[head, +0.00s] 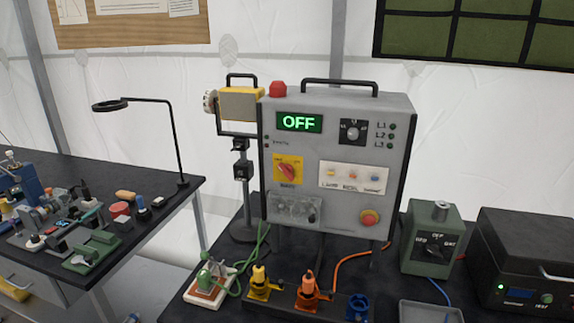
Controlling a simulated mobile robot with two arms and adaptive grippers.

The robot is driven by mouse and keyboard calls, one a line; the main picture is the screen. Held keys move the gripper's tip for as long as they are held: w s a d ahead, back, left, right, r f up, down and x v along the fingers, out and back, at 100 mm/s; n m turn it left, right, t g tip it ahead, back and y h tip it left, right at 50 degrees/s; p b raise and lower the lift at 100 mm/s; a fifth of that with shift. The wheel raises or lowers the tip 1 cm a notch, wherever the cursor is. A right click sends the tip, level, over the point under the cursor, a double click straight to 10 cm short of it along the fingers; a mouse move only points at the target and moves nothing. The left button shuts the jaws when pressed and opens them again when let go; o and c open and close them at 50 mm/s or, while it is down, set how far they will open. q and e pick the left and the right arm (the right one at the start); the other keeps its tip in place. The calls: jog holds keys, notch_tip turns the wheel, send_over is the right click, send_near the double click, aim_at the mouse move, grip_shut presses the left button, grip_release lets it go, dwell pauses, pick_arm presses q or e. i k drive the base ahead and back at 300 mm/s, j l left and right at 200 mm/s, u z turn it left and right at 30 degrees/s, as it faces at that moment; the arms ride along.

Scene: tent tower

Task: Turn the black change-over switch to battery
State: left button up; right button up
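The black change-over switch (434,251) is a dark rotary knob on the sloping front of a green box (414,266), right of the grey control cabinet. White lettering around it seems to read OFF at the top and BAT at the right, with another label at the left. The picture is too small to tell which label the knob points to. A round grey-green post stands on top of the box. Neither of my grippers shows in the head view.
The grey cabinet (332,215) shows a green OFF display (299,122). A black unit (525,250) stands close to the right of the green box. Coloured sockets (308,290) and a grey tray (430,312) are in front. A cluttered side table (165,190) is at the left.

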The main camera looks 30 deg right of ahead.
aim_at(434, 249)
jog(key=z, duration=2.05)
